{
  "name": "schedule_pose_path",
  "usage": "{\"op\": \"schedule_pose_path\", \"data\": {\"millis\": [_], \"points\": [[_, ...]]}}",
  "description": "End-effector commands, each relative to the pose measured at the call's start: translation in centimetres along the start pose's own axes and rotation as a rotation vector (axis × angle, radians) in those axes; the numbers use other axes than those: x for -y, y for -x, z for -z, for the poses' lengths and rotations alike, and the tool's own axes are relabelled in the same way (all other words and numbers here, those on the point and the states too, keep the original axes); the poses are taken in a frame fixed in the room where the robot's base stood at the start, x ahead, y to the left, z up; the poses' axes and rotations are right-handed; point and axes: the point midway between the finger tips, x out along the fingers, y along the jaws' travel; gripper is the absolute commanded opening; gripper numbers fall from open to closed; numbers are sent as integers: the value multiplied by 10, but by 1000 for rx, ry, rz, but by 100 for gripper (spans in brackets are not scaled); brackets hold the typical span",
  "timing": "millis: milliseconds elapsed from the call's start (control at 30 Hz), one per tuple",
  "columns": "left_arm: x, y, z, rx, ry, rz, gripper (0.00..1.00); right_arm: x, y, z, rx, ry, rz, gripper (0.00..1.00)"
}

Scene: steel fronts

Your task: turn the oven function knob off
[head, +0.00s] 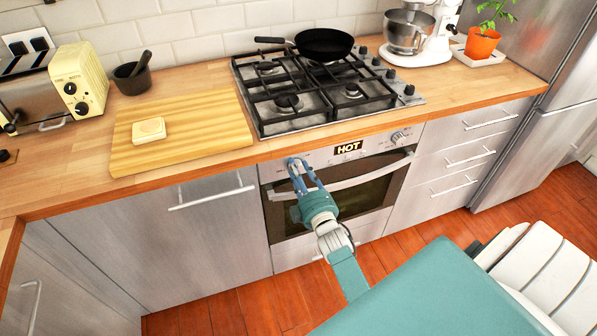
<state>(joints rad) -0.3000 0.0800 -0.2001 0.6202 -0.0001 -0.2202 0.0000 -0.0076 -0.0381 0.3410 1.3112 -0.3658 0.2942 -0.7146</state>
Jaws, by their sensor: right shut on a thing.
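The oven (378,192) is built in under the gas hob, with a steel control panel, a display reading HOT (349,148) and a long bar handle. One knob (397,137) shows at the right end of the panel. My right gripper (293,163) is at the left end of the panel, its blue fingers shut on a knob there. That knob is mostly hidden by the fingers, so its pointer cannot be read. My left gripper is not in view.
The gas hob (270,117) with a black pan (324,45) is above the oven. A cutting board (205,147) with a bread slice (149,130) lies to the left. Drawers (466,158) stand to the right. The wooden floor in front is partly covered by my body.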

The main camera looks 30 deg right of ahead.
Motion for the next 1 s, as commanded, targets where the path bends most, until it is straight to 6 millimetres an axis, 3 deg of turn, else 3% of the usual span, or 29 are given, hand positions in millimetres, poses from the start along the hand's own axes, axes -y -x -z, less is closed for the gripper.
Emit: {"op": "schedule_pose_path", "data": {"millis": [533,567,667,1000], "points": [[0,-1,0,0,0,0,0,-1,-1,4,-8,33,-3,6],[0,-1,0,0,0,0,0,-1,-1,4,-8,32,-3,34],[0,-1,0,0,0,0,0,-1,-1,4,-7,31,-3,52],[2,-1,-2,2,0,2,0,1,3,1,-2,30,1,52]]}}
